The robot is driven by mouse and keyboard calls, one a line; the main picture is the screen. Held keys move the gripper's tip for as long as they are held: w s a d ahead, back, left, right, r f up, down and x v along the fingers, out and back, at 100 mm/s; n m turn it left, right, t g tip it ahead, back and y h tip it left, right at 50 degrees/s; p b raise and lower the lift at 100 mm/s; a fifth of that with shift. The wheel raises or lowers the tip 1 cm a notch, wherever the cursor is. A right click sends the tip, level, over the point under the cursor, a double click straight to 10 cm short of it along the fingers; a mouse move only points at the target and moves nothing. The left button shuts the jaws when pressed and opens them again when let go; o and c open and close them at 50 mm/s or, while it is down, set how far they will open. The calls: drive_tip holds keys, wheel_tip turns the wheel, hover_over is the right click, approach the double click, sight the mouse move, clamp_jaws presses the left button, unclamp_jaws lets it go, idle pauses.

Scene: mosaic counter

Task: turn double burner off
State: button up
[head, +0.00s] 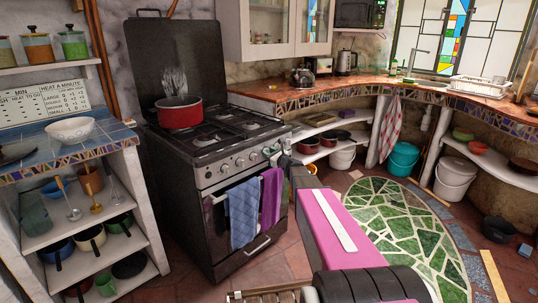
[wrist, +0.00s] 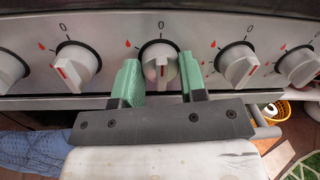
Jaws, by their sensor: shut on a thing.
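The stove (head: 215,150) stands left of centre in the head view, with a row of white knobs on its front panel. My gripper (head: 284,160) is at the right end of this panel. In the wrist view, the green fingers of my gripper (wrist: 160,82) sit on either side of the middle knob (wrist: 160,66), shut on it. That knob's red mark points straight up towards the 0. The knob to its left (wrist: 75,66) and the knob to its right (wrist: 237,65) have tilted marks. No flame shows on the burners.
A red pot (head: 180,113) stands on the stove's left rear. Blue (head: 243,212) and purple (head: 271,197) towels hang on the oven handle below the knobs. A shelf unit (head: 95,215) stands close on the left. A green mosaic floor patch (head: 400,222) lies open to the right.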

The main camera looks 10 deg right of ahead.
idle(0.4)
drive_tip(key=o, duration=0.9)
drive_tip(key=v, duration=1.1)
drive_tip(key=shift+a, duration=0.1)
